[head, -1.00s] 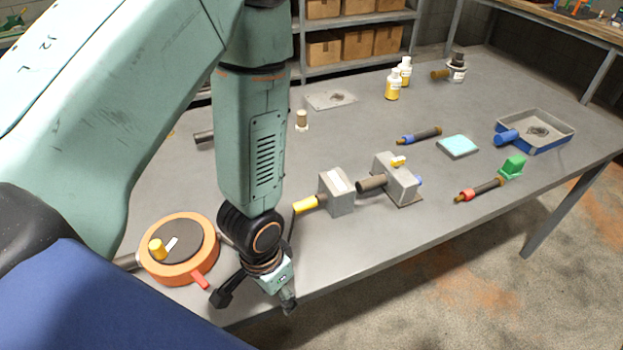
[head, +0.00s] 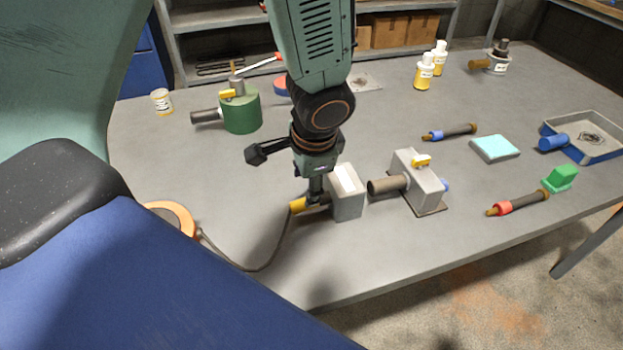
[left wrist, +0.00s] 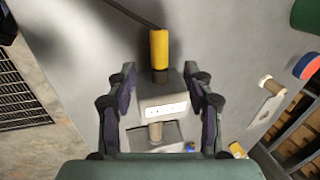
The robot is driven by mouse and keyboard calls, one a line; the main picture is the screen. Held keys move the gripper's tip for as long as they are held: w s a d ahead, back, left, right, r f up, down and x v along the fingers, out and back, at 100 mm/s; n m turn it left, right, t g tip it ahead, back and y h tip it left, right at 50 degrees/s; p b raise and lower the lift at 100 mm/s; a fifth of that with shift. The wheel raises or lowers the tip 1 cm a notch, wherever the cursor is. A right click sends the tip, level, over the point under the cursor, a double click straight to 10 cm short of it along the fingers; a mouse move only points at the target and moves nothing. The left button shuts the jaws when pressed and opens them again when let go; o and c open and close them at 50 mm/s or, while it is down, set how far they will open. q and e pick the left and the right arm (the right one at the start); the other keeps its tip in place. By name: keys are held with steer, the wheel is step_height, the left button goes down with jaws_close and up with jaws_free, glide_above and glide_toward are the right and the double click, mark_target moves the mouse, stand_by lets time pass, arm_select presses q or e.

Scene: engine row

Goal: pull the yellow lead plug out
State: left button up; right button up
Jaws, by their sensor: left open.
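The yellow lead plug (head: 299,205) sits against the left side of a grey block (head: 346,197) with a white label, and a dark cable runs from it to the left. In the left wrist view the yellow plug (left wrist: 159,50) stands out from the block (left wrist: 163,92), joined by a dark neck. My left gripper (left wrist: 160,82) is open, with its fingers on either side of the block and neck, not closed on the plug. In the head view my left gripper (head: 286,178) hangs above the plug and hides part of it. My right gripper is not in view.
A grey valve-like block (head: 420,182) with a dark pipe stands just right of the labelled block. A green cylinder (head: 241,111) stands behind to the left. An orange disc (head: 171,214) lies at the left. The table's front middle is clear apart from the cable.

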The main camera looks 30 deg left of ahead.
mark_target(303, 203)
arm_select(q)
steer(key=b+x, duration=0.4)
steer(key=x, duration=0.2)
steer(key=shift+s+d, duration=0.15)
steer(key=shift+f+b, duration=0.35)
steer(key=shift+a+f, duration=0.3)
steer(key=shift+f, duration=0.2)
steer(key=shift+w+f+b, duration=0.1)
steer(key=shift+w+b, duration=0.2)
steer(key=shift+w, duration=0.1)
steer(key=shift+s, duration=0.15)
